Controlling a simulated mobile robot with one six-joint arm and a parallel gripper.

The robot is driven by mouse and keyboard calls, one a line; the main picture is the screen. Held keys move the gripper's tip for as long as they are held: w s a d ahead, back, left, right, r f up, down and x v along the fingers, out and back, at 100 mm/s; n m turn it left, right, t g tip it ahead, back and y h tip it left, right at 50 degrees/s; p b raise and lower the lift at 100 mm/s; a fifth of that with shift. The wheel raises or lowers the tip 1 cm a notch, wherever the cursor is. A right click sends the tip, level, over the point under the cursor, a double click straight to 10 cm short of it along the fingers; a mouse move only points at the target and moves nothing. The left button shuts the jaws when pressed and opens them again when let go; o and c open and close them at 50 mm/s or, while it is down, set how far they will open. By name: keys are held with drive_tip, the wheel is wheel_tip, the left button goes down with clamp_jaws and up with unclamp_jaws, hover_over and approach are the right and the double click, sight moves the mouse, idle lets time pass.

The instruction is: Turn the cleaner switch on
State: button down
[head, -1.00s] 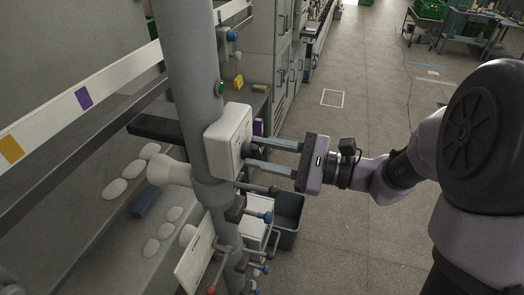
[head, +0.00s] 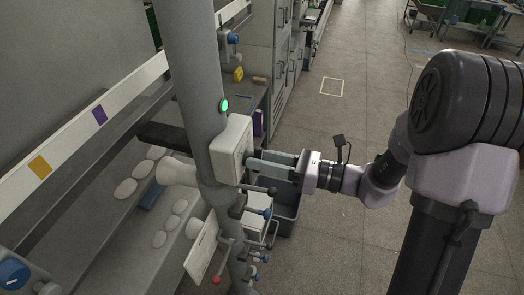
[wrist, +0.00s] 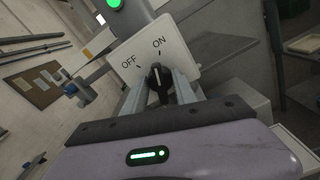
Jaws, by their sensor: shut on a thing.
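The cleaner switch is a white box (head: 231,147) on a grey column, and it also shows in the wrist view (wrist: 177,52) with the labels OFF and ON. Its black knob (wrist: 158,78) sits between my fingers, with its pointer towards ON. My gripper (wrist: 160,88) is shut on the knob; in the head view my gripper (head: 250,166) reaches the box front from the right. A green lamp (head: 224,105) on the column above the box is lit, and it shows at the top of the wrist view (wrist: 114,3). The knob is hidden in the head view.
The grey column (head: 193,75) carries the box. Open floor (head: 350,130) lies to the right.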

drive_tip(key=shift+m+p, duration=0.75)
drive_tip(key=shift+m, duration=0.25)
drive_tip(key=c, duration=1)
unclamp_jaws()
drive_tip(key=b+v, duration=0.1)
drive_tip(key=v, duration=1.6)
drive_tip(key=shift+s+d+b, duration=0.1)
drive_tip(key=shift+d+b, duration=0.15)
drive_tip(key=shift+b, duration=0.15)
